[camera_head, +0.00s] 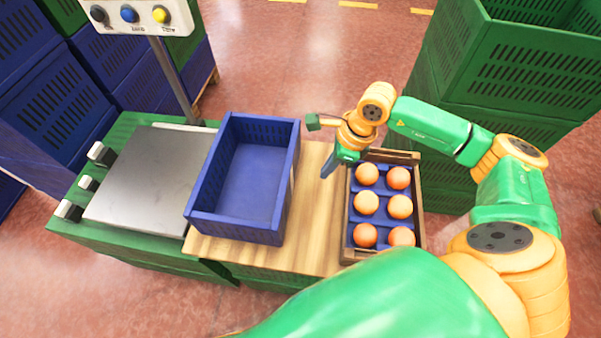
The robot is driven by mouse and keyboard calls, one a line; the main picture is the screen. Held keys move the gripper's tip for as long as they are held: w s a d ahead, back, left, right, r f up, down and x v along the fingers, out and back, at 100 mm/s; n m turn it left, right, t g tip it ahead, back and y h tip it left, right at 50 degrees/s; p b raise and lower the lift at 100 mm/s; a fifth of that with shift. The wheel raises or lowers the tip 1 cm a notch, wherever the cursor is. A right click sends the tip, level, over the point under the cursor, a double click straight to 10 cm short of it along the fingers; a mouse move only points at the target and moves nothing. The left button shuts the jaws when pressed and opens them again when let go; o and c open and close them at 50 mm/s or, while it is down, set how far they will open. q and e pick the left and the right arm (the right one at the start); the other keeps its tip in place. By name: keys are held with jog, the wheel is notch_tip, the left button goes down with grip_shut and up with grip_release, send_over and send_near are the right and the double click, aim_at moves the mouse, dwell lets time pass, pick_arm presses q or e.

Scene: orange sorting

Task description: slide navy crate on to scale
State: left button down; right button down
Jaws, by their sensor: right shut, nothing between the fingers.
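The navy crate (236,228) is empty and upright. It stands mostly on the wooden board (314,230), and its left side is up against or over the right edge of the scale's steel plate (150,180); I cannot tell whether it bears on the plate. The plate is bare otherwise. My right gripper (328,170) is shut and empty, pointing down just right of the crate, with a gap between them. My left gripper is not in view.
A wooden box (348,240) holding several oranges (366,204) stands right of the gripper. The scale's post and button panel (135,15) rise behind the plate. Green crates (520,70) are stacked at the right, blue crates (45,80) at the left.

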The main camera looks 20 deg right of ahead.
jog(key=x, duration=0.7)
jog(key=shift+s+a+f, duration=0.1)
jog(key=shift+a+f, duration=0.05)
jog(key=shift+f, duration=0.25)
jog(key=shift+w+a, duration=0.55)
jog(key=shift+a, duration=0.3)
jog(key=shift+w+a, duration=0.6)
jog(key=shift+a, duration=0.25)
